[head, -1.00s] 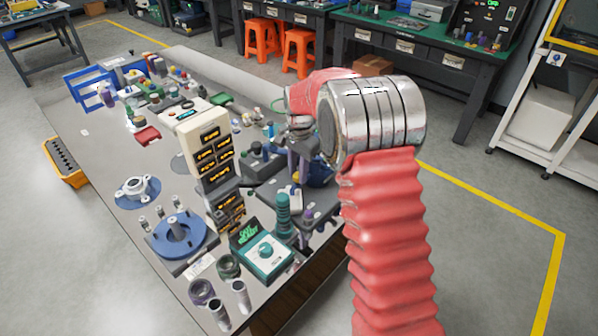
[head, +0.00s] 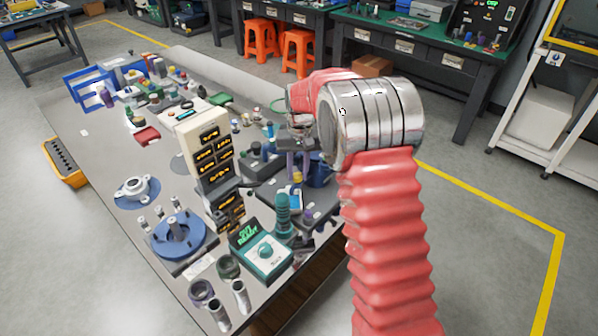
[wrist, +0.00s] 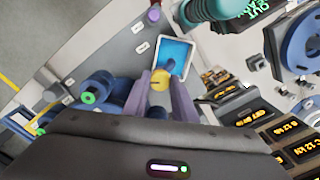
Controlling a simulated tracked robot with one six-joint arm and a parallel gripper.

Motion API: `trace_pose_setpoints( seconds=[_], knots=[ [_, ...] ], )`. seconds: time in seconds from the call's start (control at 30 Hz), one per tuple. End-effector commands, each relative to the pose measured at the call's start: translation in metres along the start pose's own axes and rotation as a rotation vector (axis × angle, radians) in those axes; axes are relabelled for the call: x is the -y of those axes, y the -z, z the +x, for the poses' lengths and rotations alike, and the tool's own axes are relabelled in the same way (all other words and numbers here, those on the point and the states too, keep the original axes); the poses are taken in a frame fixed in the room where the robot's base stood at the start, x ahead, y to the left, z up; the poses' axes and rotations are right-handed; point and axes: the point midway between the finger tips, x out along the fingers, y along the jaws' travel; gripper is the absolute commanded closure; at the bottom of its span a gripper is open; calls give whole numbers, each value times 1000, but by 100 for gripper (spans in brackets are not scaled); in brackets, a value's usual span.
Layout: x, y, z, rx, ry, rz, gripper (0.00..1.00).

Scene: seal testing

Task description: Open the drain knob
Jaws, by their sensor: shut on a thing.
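A small yellow knob (wrist: 160,82) shows between the two purple-grey fingers of my gripper (wrist: 163,86) in the wrist view. It looks like the drain knob. The fingers are shut on it, one on each side, and hide part of it. A small blue part stands just behind it, in front of a blue square panel with a pale frame (wrist: 179,49). In the head view my gripper (head: 298,167) points down over the right edge of the table. The knob is small and partly hidden there.
Dark blue cylinders with green ends (wrist: 95,90) lie left of the fingers in the wrist view. A teal bellows-like post (head: 283,212) and a teal dial box (head: 262,254) stand close by. A tall beige display unit (head: 205,150) stands left of my gripper.

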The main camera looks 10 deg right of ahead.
Motion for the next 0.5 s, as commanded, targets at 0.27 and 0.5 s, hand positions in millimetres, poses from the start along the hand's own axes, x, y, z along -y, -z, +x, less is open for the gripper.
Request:
trace_pose_setpoints(
  seconds=[0.27,0.5],
  knots=[
    [1,3,-2,0,1,-261,98],
    [1,4,-2,5,-1,-449,98]
  ],
)
